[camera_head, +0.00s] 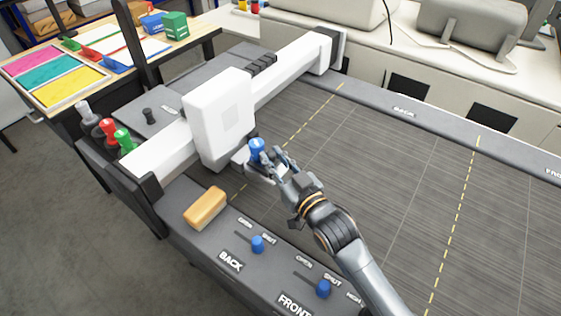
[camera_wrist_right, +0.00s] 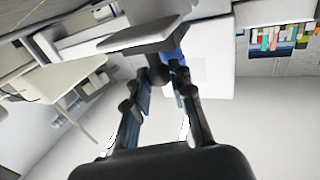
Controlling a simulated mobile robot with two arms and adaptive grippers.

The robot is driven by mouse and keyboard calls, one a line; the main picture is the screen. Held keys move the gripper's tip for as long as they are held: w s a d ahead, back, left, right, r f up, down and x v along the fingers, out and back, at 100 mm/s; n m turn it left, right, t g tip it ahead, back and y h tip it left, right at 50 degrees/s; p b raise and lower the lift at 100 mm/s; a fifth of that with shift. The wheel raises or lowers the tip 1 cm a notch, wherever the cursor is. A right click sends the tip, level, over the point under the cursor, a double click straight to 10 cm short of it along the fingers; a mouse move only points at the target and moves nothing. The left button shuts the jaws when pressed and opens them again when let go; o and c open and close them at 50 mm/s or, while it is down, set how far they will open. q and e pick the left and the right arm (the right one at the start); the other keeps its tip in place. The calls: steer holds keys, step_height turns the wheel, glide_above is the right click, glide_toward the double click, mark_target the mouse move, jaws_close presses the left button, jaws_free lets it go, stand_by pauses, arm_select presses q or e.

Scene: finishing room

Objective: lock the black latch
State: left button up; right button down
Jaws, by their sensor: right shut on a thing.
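My right gripper (camera_head: 262,158) is shut on a small blue cylindrical piece (camera_head: 257,147) beside the white carriage of the large cutting machine. The blue piece also shows between my fingers in the right wrist view (camera_wrist_right: 171,65). A grey plate juts from the carriage at the blue piece; I cannot tell whether the piece sits in it. No part is clearly marked as the black latch. A small black knob (camera_head: 148,115) stands on the grey panel left of the gantry, away from my gripper. My left gripper is not in view.
The white carriage (camera_head: 217,120) rides on a white gantry beam (camera_head: 292,66). Blue sliders labelled BACK (camera_head: 257,244) and FRONT (camera_head: 323,289) and an orange-tan block (camera_head: 205,208) are on the front edge. Coloured bottles (camera_head: 108,130) stand at left. The grey bed (camera_head: 400,170) is clear to the right.

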steer(key=shift+r, duration=0.1)
steer(key=c, duration=1.4)
jaws_free()
steer(key=shift+a, duration=0.1)
steer(key=shift+o, duration=1.2)
steer(key=shift+w+a, duration=0.15)
steer(key=v, duration=1.2)
